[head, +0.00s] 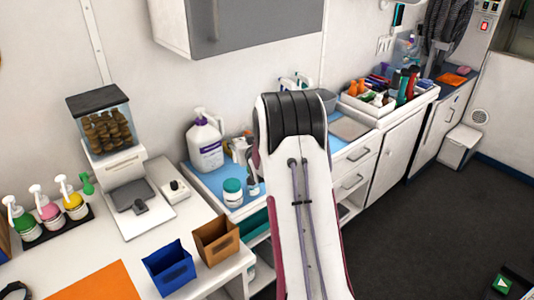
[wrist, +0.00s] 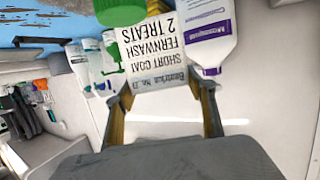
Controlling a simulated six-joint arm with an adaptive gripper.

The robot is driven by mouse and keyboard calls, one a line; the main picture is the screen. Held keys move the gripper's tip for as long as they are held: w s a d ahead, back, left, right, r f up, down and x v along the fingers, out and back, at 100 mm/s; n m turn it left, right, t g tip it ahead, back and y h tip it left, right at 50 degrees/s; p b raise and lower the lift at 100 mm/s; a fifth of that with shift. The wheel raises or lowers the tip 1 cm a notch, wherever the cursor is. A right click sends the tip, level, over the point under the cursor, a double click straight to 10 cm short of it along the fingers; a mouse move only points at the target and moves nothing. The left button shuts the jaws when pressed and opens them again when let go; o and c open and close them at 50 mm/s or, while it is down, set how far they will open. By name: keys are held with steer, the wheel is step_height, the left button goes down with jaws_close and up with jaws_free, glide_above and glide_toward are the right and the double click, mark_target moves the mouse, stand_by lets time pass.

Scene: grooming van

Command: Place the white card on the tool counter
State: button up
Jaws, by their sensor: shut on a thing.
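The white card (wrist: 180,45) shows in the wrist view, its black print upside down, with "SHORT COAT", "FERNWASH" and "2 TREATS" readable. My gripper (wrist: 163,85) is shut on the card, with a finger at each side of it. In the head view my own arm hides the gripper and the card. A blue-topped counter (head: 213,178) runs along the wall behind my arm, and its top carries several bottles and jars. I cannot tell for certain which counter is the tool counter.
A white jug with a purple label (head: 205,145) and a teal-lidded jar (head: 232,192) stand left of my arm. A tray of tools and bottles (head: 362,108) stands right of it. The treat dispenser (head: 103,130), blue bin (head: 169,268) and brown bin (head: 217,240) are on the near-left counter.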

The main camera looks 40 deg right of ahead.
steer(key=shift+f, duration=2.85)
steer(key=shift+f, duration=1.9)
steer(key=shift+f, duration=0.1)
steer(key=o, duration=1.2)
steer(key=shift+s, duration=0.1)
steer(key=v, duration=1.2)
steer(key=shift+a+r, duration=0.15)
steer(key=shift+r, duration=0.1)
